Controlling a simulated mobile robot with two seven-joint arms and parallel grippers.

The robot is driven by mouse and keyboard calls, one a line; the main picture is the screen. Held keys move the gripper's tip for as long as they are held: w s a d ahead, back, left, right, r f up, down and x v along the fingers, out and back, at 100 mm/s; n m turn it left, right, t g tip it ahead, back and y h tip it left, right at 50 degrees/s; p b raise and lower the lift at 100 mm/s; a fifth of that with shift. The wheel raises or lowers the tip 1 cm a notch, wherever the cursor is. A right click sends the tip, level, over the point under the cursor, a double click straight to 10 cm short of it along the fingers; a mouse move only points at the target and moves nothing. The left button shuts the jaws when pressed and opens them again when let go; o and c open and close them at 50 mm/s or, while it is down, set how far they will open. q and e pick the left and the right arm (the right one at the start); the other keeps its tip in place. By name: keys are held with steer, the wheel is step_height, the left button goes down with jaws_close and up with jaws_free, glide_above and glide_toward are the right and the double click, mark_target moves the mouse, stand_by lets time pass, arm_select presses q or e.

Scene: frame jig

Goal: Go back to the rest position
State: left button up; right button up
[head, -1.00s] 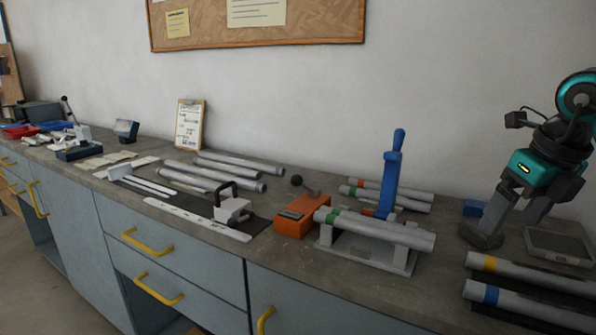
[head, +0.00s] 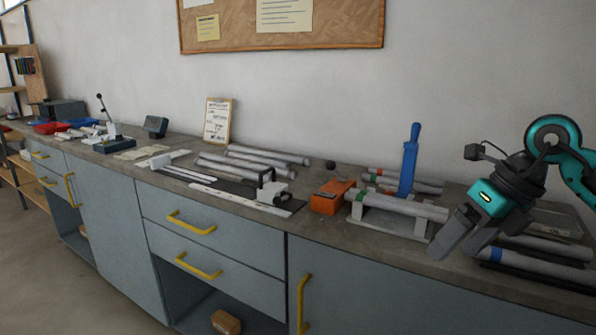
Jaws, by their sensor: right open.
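My right gripper (head: 456,240) shows at the right of the head view. My left gripper is not in view.
The grey bench (head: 330,225) runs along the wall. Near the gripper are a white stand (head: 372,219) with a green-banded tube (head: 402,205), a tall blue-handled tool (head: 409,165) and an orange block (head: 331,197). Several tubes (head: 265,158) lie further left.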

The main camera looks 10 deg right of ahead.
steer(key=s+a+f+m+t+y+p, duration=0.15)
steer(key=a+m+y, duration=0.25)
steer(key=a+y, duration=0.5)
steer(key=a+f+m+t+y+p, duration=0.1)
steer(key=a+m+t+y, duration=0.2)
steer(key=a+y, duration=0.55)
step_height(320, 180, down, 13)
steer(key=d+m+t+h+p, duration=0.1)
steer(key=d+m+t+h, duration=0.2)
steer(key=m+t+h, duration=1.15)
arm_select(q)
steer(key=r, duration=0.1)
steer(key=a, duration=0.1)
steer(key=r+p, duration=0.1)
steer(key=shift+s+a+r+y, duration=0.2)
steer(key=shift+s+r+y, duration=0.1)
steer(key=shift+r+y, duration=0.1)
arm_select(e)
steer(key=s+f+m+g+h, duration=0.4)
steer(key=s+f+m+g, duration=0.7)
steer(key=f+m, duration=0.3)
steer(key=shift+s+d+f+m+h, duration=0.15)
steer(key=shift+s+f+m+h, duration=0.25)
steer(key=shift+s+f, duration=0.15)
